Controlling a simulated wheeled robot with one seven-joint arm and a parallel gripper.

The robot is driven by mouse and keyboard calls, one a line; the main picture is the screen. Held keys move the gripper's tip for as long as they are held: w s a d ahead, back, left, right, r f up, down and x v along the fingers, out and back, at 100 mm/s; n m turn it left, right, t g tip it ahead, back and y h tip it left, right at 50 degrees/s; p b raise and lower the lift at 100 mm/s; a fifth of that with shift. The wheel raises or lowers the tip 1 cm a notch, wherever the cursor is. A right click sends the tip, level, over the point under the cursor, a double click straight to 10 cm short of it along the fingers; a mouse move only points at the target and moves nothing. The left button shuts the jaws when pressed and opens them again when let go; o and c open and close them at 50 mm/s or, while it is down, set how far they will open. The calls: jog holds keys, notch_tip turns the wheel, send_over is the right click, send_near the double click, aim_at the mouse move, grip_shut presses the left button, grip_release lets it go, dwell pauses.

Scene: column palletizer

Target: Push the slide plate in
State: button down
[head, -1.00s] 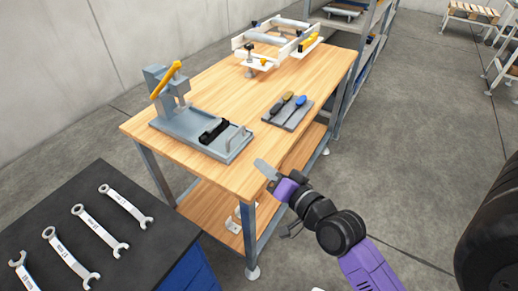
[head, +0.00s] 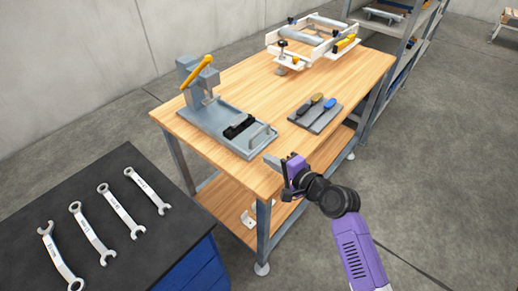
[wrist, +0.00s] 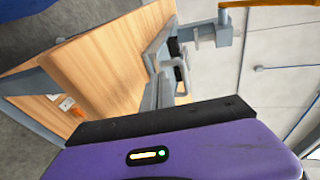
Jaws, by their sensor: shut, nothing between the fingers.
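A grey bench press (head: 197,80) with a yellow-orange lever stands on the wooden workbench. The slide plate (head: 259,151) lies in its grey base, at the end away from the press column. It carries a bar handle (head: 264,137) and a black holder block (head: 240,126). In the wrist view the handle (wrist: 182,76) shows beyond my purple gripper body. My gripper (head: 273,161) is shut and empty at the bench's front edge, near the handle end of the plate and apparently not touching it. The exact gap is hard to tell.
A grey mat (head: 303,118) with screwdrivers lies to the right of the press. A white frame fixture (head: 287,55) stands at the back of the bench. A dark-topped cabinet (head: 115,165) with several wrenches is at left. Bare wood (head: 255,89) lies between press and fixture.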

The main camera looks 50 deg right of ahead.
jog(key=p, duration=0.1)
send_near(237, 142)
jog(key=shift+d+f, duration=0.4)
jog(key=shift+d, duration=0.5)
jog(key=w, duration=0.9)
jog(key=shift+w+a+p, duration=0.15)
jog(key=shift+w+p, duration=0.2)
jog(key=shift+p, duration=0.05)
jog(key=shift+s, duration=0.1)
